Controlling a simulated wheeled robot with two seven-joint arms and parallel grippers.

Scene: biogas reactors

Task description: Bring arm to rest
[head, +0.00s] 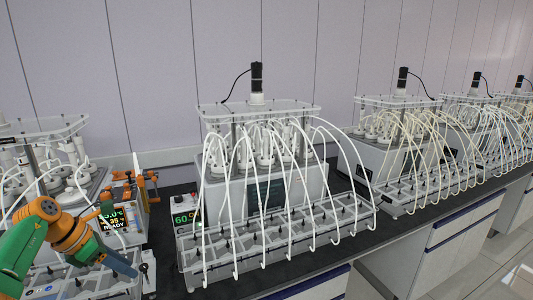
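My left arm, green and orange, comes in from the lower left corner and bends at an orange joint. Its far end, with the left gripper (121,263), is a blue-grey part pointing right and down. It appears in front of the leftmost reactor unit (45,127) and hides part of its tray. I cannot make out separate fingers, so I cannot tell whether it is open or shut, or whether it touches the tray. My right gripper is not in view.
A box with a lit display (113,218) and orange parts stands just behind my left arm's end. A reactor unit (262,109) with white tubes stands mid-bench; several more line up to the right. Bare black bench (163,235) separates the first two.

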